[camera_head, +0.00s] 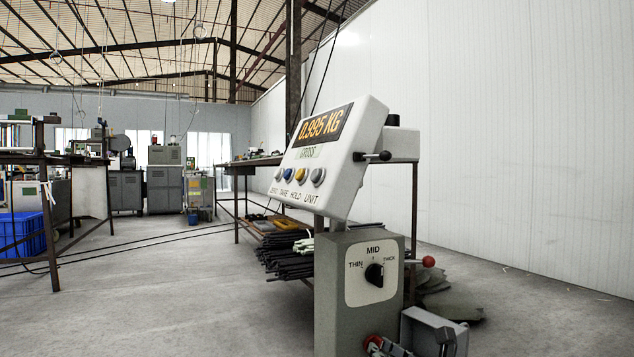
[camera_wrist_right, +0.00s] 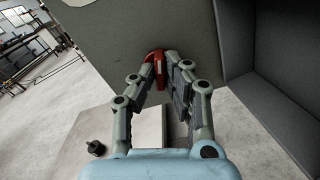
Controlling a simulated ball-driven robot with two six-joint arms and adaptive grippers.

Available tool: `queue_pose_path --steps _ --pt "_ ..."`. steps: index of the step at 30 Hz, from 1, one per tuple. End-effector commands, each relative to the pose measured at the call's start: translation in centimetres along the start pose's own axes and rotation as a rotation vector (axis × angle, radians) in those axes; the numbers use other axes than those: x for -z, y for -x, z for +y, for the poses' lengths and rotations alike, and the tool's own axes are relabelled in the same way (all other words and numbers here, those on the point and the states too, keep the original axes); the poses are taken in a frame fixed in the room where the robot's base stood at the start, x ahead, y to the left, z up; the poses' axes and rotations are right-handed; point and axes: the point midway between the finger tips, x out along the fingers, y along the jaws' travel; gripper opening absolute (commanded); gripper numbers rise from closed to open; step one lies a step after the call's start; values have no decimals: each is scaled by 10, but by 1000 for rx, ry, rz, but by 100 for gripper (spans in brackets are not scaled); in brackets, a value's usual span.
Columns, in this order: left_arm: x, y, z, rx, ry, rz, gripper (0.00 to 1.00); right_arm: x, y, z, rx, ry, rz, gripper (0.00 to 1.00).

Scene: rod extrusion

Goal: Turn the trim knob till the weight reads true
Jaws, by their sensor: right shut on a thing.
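The weight display (camera_head: 326,125) reads 0.995 KG in orange on a tilted white head, with "GROSS" below it. A red knob (camera_head: 372,343) shows at the foot of the grey housing (camera_head: 334,290), at the bottom edge of the head view. My right gripper (camera_head: 383,348) is there, partly cut off by the frame. In the right wrist view, my right gripper (camera_wrist_right: 165,68) is shut on the red knob (camera_wrist_right: 153,57), close to the grey housing wall (camera_wrist_right: 115,40). The fingers hide part of the knob. My left gripper is not in view.
A black selector (camera_head: 374,275) marked THIN, MID, THICK sits on the housing's front. A red-ended lever (camera_head: 428,261) sticks out to its right. Several coloured buttons (camera_head: 300,175) line the display head.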

Motion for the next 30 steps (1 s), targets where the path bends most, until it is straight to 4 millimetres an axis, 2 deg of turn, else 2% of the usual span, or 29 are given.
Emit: queue_pose_path --steps 5,12,22,27,28,30 --pt "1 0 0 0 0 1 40 0 0 0 0 -15 1 0" --pt "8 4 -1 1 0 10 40 -1 0 0 -1 -165 0 0" --pt "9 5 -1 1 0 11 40 0 0 0 0 -192 1 0" --pt "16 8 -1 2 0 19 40 -2 0 1 -1 -312 0 0" --pt "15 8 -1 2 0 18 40 -1 0 0 -1 -315 0 13" --pt "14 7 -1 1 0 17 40 0 0 0 0 -312 1 22"
